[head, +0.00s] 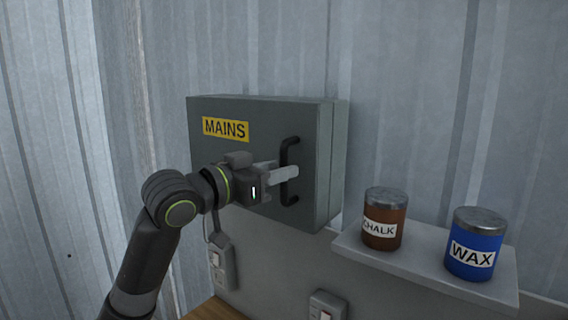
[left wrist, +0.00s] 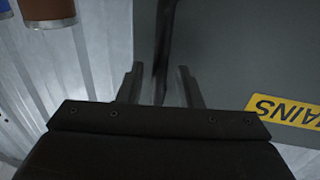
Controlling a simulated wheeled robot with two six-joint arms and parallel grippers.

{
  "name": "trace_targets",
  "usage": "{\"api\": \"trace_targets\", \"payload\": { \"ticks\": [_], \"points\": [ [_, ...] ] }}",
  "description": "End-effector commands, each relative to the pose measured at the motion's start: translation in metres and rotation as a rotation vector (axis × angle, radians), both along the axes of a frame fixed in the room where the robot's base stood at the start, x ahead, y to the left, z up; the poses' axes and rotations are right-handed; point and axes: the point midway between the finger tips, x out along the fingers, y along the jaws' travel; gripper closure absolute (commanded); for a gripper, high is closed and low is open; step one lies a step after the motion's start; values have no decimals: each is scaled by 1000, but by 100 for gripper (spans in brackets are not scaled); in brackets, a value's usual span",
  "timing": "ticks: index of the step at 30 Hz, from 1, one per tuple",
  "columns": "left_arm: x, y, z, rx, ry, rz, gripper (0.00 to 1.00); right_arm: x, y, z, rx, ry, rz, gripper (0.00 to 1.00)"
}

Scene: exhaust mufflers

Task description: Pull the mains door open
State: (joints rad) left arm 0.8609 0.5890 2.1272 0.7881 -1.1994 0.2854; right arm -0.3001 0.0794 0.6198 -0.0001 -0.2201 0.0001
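The mains box is a grey metal cabinet on the wall. Its door (head: 225,165) carries a yellow MAINS label (head: 226,129) and looks shut. A black upright bar handle (head: 284,155) is near the door's right edge. My left gripper (head: 282,170) is at the handle with its fingers apart. In the left wrist view the handle (left wrist: 163,50) runs between the two open fingers (left wrist: 161,85), with a gap visible on both sides. The label (left wrist: 286,110) shows there upside down. My right gripper is in neither view.
Right of the box, a grey shelf (head: 420,262) holds a brown CHALK tin (head: 384,208) and a blue WAX tin (head: 474,243). Sockets (head: 223,267) and a switch (head: 327,306) are on the wall below. The space in front of the door's left part is free above my arm.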

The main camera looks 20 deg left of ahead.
Motion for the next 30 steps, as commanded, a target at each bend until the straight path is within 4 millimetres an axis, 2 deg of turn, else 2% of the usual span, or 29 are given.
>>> {"api": "trace_targets", "payload": {
  "ticks": [6, 17, 24, 30],
  "points": [
    [14, -9, 1, -1, 1, -1, 68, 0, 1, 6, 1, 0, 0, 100],
    [16, -10, 0, 1, 0, -1, 68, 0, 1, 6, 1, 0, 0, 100],
    [16, -10, 0, 1, -1, -1, 98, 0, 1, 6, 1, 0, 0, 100],
    [16, -10, 0, 1, -1, 0, 100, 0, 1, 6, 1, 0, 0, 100]
  ]
}}
